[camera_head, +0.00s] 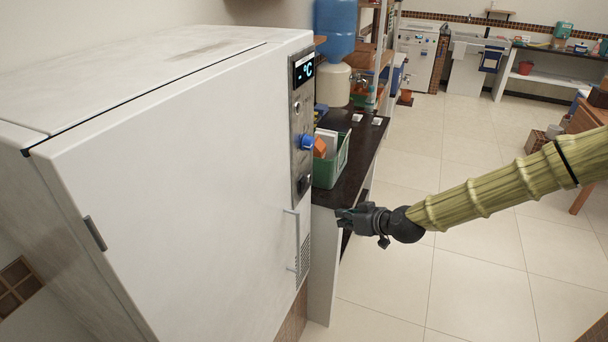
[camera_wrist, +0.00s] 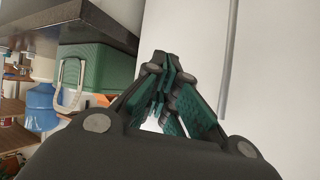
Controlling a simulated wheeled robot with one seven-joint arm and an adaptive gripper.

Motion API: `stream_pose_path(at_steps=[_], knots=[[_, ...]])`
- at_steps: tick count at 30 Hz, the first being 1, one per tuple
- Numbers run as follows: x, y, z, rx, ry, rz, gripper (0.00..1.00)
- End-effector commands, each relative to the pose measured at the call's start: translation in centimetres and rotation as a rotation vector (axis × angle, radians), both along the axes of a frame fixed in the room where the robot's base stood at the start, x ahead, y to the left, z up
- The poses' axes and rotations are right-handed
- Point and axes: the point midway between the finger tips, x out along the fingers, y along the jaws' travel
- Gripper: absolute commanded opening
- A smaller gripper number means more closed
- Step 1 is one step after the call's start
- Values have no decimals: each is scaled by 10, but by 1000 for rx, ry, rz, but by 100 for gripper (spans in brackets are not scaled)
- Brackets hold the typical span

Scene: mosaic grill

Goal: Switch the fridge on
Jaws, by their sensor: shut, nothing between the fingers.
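The white fridge (camera_head: 190,190) fills the left of the head view, door shut, with a thin bar handle (camera_head: 297,240) at its lower right. Its grey control strip has a lit display (camera_head: 304,69) reading "°C" in blue, a blue knob (camera_head: 306,142) and a small dark switch (camera_head: 304,185) at the bottom. My gripper (camera_head: 341,216) is shut and empty, right of the handle and below the strip, apart from both in the head view. In the wrist view the fingertips (camera_wrist: 164,60) meet in front of the white surface, beside the handle (camera_wrist: 229,60); the knob and switch are not visible there.
A dark counter (camera_head: 360,148) stands right of the fridge with a green crate (camera_head: 330,168) near my gripper; the crate also shows in the wrist view (camera_wrist: 95,75). A blue water jug (camera_head: 335,28) is behind. The tiled floor (camera_head: 450,290) at right is clear.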

Motion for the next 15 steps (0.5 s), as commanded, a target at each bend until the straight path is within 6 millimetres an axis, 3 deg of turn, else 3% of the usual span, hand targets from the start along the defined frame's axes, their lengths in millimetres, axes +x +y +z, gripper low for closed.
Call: stream_pose_path(at_steps=[1,6,15], knots=[[8,-2,17,2,-25,3,0],[23,-4,42,1,-75,13,0],[25,-4,46,1,-84,16,0]])
